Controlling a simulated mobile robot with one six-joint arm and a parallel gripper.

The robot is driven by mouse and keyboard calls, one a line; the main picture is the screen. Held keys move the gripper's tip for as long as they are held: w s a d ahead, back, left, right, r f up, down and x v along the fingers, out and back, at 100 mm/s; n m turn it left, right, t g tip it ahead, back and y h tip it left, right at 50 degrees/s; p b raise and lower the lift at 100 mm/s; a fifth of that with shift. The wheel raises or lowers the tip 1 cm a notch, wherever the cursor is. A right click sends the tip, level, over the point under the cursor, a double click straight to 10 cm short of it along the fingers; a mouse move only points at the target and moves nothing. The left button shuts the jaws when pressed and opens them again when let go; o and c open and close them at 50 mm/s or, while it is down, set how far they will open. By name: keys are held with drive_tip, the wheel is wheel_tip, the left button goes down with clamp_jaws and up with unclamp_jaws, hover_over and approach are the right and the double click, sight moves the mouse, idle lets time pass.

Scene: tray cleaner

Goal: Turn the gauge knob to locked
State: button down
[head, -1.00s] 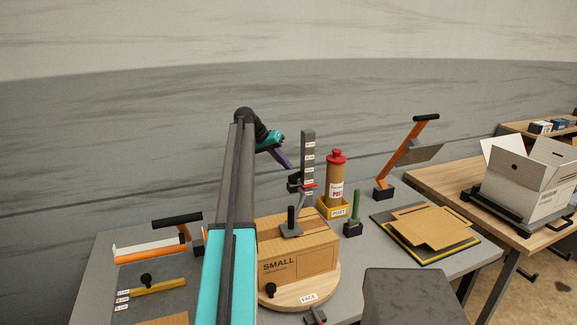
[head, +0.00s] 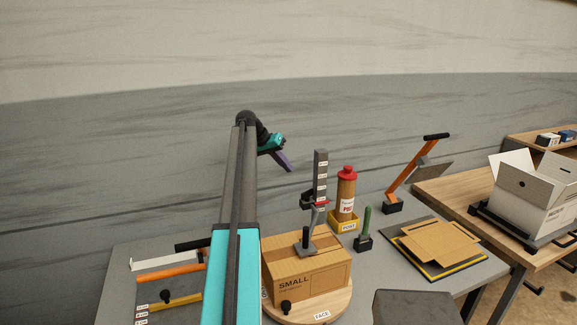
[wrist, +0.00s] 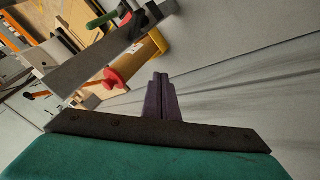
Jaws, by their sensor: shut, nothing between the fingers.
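My gripper (head: 285,162) is shut and empty, raised in front of the wall behind the bench. Its purple fingers also show together in the wrist view (wrist: 161,85). A black knob (head: 166,296) sits on a yellow bar (head: 188,304) at the lower left, beside small labels (head: 140,309). A grey upright post (head: 320,172) with several labels and a red pointer (head: 320,203) stands behind the box. Another black knob (head: 286,306) is at the turntable's front left. I cannot tell which is the gauge knob, and the labels are unreadable. My gripper is apart from all of these.
A red-capped tube (head: 346,192), a green handle (head: 366,222) and an orange lever (head: 407,175) stand right. My arm hides part of the left bench.

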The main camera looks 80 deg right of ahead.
drive_tip(key=shift+w+r+p, duration=0.3)
drive_tip(key=shift+r+p, duration=0.2)
drive_tip(key=shift+r, duration=0.05)
drive_tip(key=shift+w+r+p, duration=0.3)
drive_tip(key=shift+r+p, duration=0.15)
drive_tip(key=shift+r, duration=0.05)
drive_tip(key=shift+w, duration=0.1)
